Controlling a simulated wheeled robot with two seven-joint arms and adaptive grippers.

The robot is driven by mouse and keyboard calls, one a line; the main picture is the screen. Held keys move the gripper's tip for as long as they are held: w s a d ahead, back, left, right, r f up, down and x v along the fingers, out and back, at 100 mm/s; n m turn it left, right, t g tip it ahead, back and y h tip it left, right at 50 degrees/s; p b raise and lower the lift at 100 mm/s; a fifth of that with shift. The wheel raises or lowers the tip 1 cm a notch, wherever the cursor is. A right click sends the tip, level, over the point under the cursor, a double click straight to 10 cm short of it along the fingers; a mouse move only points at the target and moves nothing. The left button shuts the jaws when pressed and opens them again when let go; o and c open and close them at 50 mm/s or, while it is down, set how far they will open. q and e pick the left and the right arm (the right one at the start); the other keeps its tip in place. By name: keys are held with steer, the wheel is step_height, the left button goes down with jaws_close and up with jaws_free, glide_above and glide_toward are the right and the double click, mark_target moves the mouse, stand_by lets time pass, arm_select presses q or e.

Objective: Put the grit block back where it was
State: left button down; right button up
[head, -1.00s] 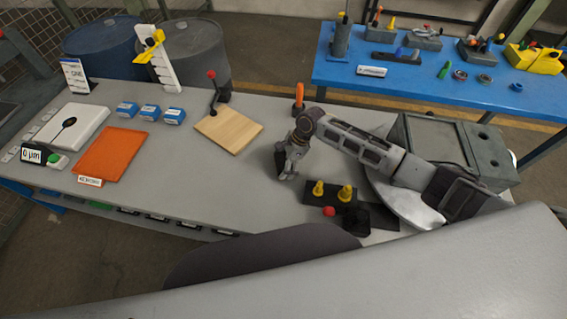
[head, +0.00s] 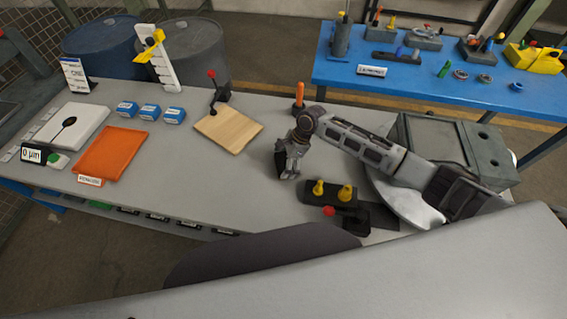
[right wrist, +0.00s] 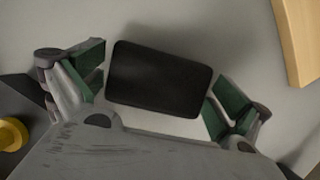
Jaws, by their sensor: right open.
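A black block with rounded corners, which I take to be the grit block (right wrist: 160,79), lies between the fingers of my right gripper in the right wrist view. My right gripper (head: 288,172) is open, with one green-padded finger at each short end of the block. In the head view the block (head: 280,164) is a small dark shape, partly hidden by the gripper, over the grey bench. I cannot tell whether it touches the bench. My left gripper is not in view.
A wooden board (head: 228,129) lies left of my right gripper. A dark fixture with yellow knobs (head: 345,193) and a red knob stands just in front of it. An orange mat (head: 112,154) and three blue boxes (head: 150,112) are farther left.

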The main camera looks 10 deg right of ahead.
steer(key=v, duration=1.1)
steer(key=shift+d+r, duration=0.2)
steer(key=shift+r, duration=0.05)
steer(key=shift+s+f, duration=0.1)
stand_by(1.4)
